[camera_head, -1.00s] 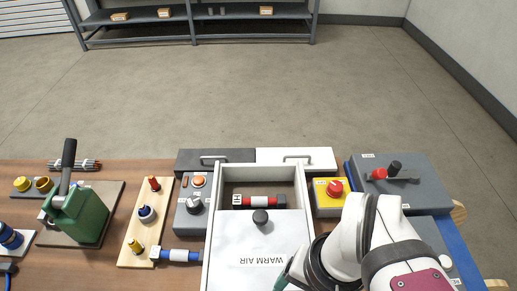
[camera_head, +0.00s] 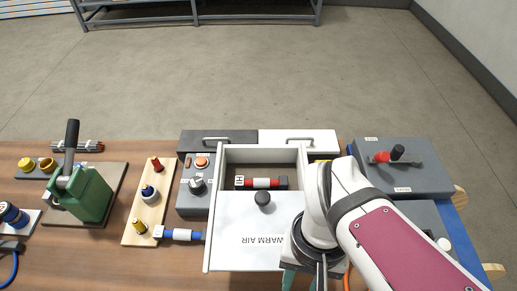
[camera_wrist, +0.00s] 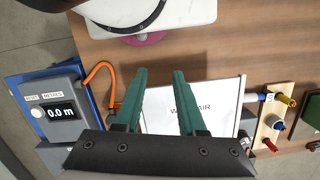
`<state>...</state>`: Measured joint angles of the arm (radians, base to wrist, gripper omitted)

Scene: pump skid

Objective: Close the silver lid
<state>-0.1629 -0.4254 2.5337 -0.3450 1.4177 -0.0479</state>
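The silver lid (camera_head: 235,225) is a flat pale panel marked WARM AIR, with a black knob (camera_head: 263,198) near its far edge. It covers the near part of a white-walled box (camera_head: 262,146); the far part is uncovered. A red and white cylinder (camera_head: 262,183) with an H tag lies in that uncovered part. In the wrist view the lid (camera_wrist: 205,105) shows beyond my fingers. My gripper (camera_wrist: 159,72) has two green fingers, spread apart with nothing visible between them. In the head view its green fingers (camera_head: 299,280) show at the lid's near right, partly hidden by my arm.
A grey switch box (camera_head: 195,185) and a wooden board with pegs (camera_head: 148,205) stand left of the box. Grey boxes (camera_head: 425,178) stand to the right. An orange cable (camera_wrist: 97,70) curves beside my gripper.

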